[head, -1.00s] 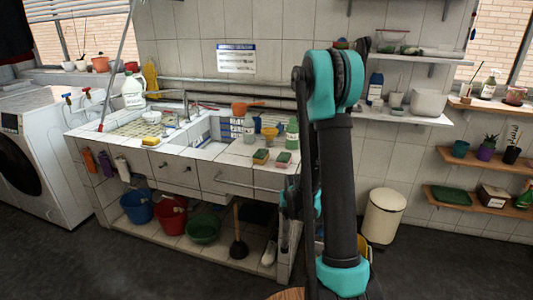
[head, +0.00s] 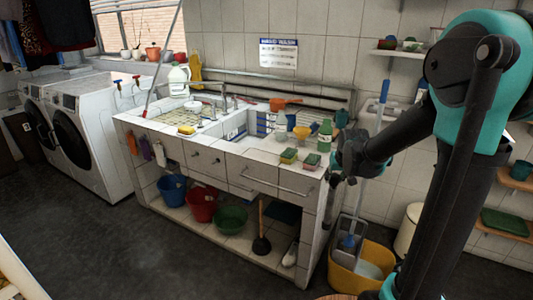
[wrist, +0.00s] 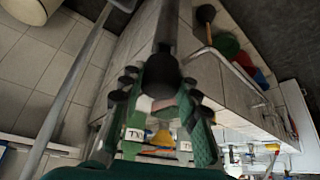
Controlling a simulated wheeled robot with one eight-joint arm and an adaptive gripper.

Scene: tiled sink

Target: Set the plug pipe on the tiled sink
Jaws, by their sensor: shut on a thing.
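The tiled sink (head: 237,165) stands left of centre in the head view, with a white tiled top and basins. My gripper (head: 345,165) is beside its right end, close to the counter edge, small and dark there. In the wrist view my gripper (wrist: 163,115) has its green finger pads on both sides of a dark grey, rod-like thing with a rounded black end, which I take to be the plug pipe (wrist: 161,72). The gripper is shut on it. The sink's tiled side also shows in the wrist view (wrist: 240,100).
Sponges (head: 289,156) and a green bottle (head: 325,136) stand at the counter's right end, near my gripper. A yellow mop bucket (head: 374,270) is on the floor below my arm. An orange pot (head: 285,103) sits towards the back. The floor in front is clear.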

